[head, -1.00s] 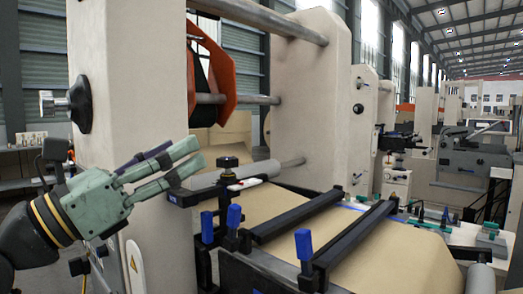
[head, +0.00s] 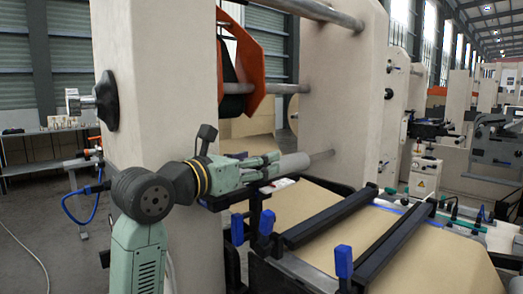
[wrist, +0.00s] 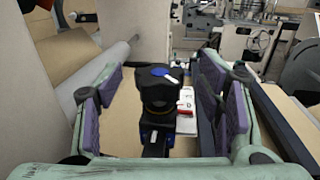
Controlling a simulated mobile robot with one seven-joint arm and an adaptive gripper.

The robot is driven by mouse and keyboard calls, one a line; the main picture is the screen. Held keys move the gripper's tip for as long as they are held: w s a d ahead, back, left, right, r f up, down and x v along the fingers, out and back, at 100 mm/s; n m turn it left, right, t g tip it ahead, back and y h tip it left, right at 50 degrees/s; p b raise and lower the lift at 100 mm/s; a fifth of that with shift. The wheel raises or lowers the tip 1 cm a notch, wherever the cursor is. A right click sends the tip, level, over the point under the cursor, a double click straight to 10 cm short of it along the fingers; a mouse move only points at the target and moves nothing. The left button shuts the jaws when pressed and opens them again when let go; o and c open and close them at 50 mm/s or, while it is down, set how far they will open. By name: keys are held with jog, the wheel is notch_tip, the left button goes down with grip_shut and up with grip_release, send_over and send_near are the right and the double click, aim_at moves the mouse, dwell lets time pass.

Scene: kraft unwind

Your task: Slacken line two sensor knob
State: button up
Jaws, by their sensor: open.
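The black knob (wrist: 158,92), with a blue disc on its top, stands upright on a dark bracket in the wrist view. I take it to be the sensor knob; no line number is legible. My gripper (wrist: 160,78) is open, with one purple-padded finger on each side of the knob and visible gaps on both sides. In the head view, my gripper (head: 264,167) reaches level to the right and hides most or all of the knob. A white-and-red part (wrist: 186,108) sits just right of the knob in the wrist view.
Blue-handled clamps (head: 343,262) and black crossbars (head: 325,219) lie over the brown kraft web (head: 370,232). A grey roller (head: 294,164) runs close behind my gripper. A thick beige machine column (head: 155,60) stands just behind my arm.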

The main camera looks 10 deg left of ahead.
jog(key=shift+x, duration=1.25)
jog(key=shift+c, duration=0.5)
jog(key=c, duration=1.1)
